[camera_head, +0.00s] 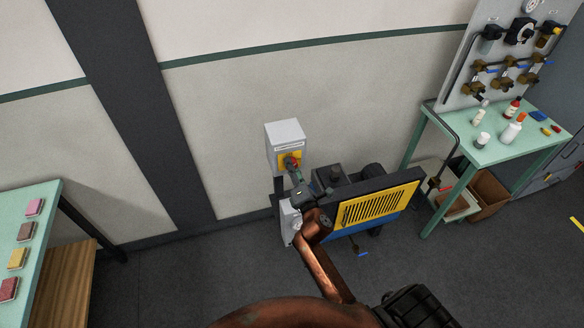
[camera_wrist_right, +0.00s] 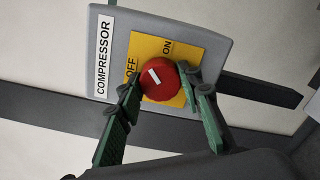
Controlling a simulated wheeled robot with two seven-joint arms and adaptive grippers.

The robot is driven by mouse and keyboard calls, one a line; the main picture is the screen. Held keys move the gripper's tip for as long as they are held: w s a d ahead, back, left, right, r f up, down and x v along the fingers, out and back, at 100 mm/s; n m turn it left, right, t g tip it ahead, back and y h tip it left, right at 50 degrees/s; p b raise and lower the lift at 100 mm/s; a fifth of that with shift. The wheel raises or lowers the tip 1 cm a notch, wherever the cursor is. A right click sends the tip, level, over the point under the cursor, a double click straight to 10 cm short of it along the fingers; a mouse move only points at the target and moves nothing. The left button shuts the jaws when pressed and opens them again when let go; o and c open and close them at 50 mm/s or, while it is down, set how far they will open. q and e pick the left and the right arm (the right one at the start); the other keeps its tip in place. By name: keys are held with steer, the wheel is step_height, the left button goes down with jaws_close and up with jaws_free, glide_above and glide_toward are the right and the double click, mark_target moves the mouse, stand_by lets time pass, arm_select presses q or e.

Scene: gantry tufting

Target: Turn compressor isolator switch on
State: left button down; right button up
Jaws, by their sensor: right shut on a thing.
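The compressor isolator switch is a grey box (camera_head: 284,134) on a post in front of the wall, with a yellow plate (camera_wrist_right: 176,48) and a red round knob (camera_wrist_right: 158,78). In the right wrist view the box carries a COMPRESSOR label (camera_wrist_right: 104,54), and the plate reads OFF and ON. The knob's white mark lies diagonally, and I cannot tell which word it points to. My right gripper (camera_head: 293,168) reaches the box front; its green-padded fingers (camera_wrist_right: 158,88) are shut on the knob from both sides. My left gripper is not in view.
The compressor with a yellow grille (camera_head: 378,207) stands right of the post, close to my right arm. A green table (camera_head: 490,152) with bottles and a valve panel (camera_head: 505,60) are at the right. Another green table (camera_head: 42,215) is at the left.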

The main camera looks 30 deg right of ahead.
steer(key=shift+m+p, duration=0.5)
steer(key=shift+m, duration=3.8)
steer(key=o, duration=1.2)
steer(key=shift+c, duration=0.2)
steer(key=shift+s, duration=0.1)
steer(key=v, duration=0.7)
steer(key=shift+s, duration=0.2)
